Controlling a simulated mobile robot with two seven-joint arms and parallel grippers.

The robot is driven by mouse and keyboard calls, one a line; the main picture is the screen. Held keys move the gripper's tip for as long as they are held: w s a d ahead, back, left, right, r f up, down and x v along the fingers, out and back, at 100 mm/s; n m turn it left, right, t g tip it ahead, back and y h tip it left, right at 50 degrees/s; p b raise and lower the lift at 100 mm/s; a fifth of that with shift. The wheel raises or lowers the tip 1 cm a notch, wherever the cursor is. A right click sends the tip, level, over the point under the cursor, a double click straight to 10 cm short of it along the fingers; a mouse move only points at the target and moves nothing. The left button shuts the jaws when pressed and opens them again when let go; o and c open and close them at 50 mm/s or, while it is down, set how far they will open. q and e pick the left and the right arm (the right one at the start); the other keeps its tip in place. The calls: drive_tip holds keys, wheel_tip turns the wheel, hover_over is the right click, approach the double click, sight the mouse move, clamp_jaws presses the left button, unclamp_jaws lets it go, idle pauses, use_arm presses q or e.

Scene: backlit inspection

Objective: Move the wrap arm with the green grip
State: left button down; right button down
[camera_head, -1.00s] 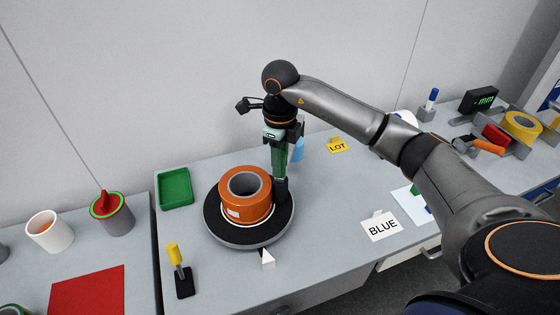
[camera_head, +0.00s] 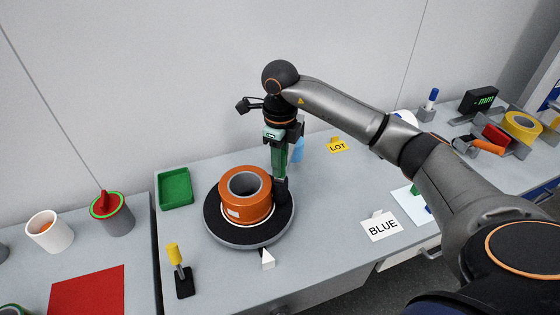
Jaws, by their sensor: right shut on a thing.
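The wrap arm's green grip (camera_head: 280,157) stands upright, with a dark lower part beside the orange roll (camera_head: 246,207). The roll sits on a round dark turntable (camera_head: 222,232). My right gripper (camera_head: 282,138) comes down from above and is shut on the green grip. The gripper hides the top of the grip. The lower dark part of the wrap arm is at the right side of the roll; I cannot tell whether it touches it. My left gripper is not in view.
A white pointer (camera_head: 267,259) stands at the turntable's front edge. A yellow-handled lever (camera_head: 175,256) is front left, a green tray (camera_head: 175,189) back left. Bench between turntable and BLUE card is clear.

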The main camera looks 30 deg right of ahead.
drive_tip(key=shift+d, duration=0.1)
drive_tip(key=shift+s+d+n+b, duration=0.3)
drive_tip(key=shift+s+d+n, duration=0.1)
drive_tip(key=shift+s+d, duration=0.25)
drive_tip(key=shift+s+d+n, duration=0.3)
drive_tip(key=shift+s+d, duration=0.1)
drive_tip(key=shift+s, duration=0.05)
drive_tip(key=c, duration=0.6)
unclamp_jaws()
drive_tip(key=shift+r, duration=0.1)
wheel_tip(320, 180, up, 12)
drive_tip(key=shift+r+p, duration=0.2)
drive_tip(key=shift+p, duration=0.2)
